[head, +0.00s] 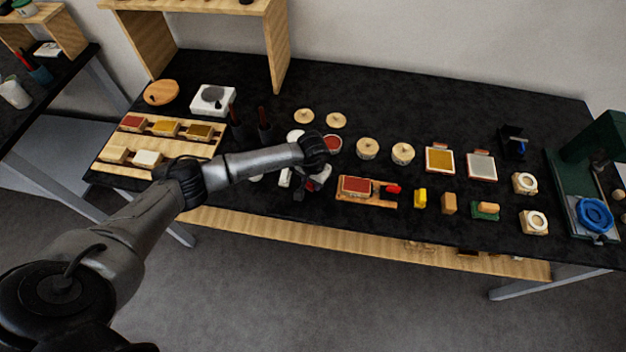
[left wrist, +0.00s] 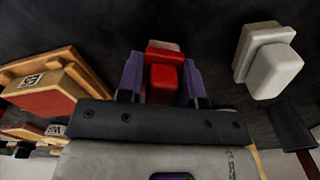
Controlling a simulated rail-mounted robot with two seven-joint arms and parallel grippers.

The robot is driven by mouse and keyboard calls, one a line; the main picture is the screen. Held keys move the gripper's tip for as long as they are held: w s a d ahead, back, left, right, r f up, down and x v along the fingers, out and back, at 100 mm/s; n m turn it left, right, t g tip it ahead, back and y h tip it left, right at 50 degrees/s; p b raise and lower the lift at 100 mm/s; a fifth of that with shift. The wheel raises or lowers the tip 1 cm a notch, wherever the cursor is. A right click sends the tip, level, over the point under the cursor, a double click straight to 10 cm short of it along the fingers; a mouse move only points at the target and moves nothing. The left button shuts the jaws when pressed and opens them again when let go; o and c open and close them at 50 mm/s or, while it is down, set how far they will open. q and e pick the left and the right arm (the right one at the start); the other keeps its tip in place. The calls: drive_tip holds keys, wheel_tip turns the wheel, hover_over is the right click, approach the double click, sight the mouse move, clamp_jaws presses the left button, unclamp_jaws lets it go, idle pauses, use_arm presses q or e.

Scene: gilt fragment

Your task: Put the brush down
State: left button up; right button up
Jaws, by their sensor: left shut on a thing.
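My left gripper (head: 306,184) is low over the front part of the black table, with the forearm reaching in from the left. In the left wrist view its two fingers (left wrist: 162,82) are shut on a small red block-like piece with a pale end, which I take to be the brush (left wrist: 164,78). In the head view the wrist and fingers hide most of it. I cannot tell whether it touches the table. My right gripper is in neither view.
A wooden tray with a red pad (head: 355,185) lies close right of the gripper; a white block (head: 285,177) stands close left. Yellow (head: 420,198) and tan (head: 449,204) blocks stand further right. A green press (head: 580,165) is at the right end. Bare table lies behind the round lids.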

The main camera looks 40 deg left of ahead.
use_arm(q)
drive_tip(key=shift+f, duration=0.15)
drive_tip(key=o, duration=0.9)
wheel_tip(320, 180, up, 12)
drive_tip(key=shift+r, duration=0.15)
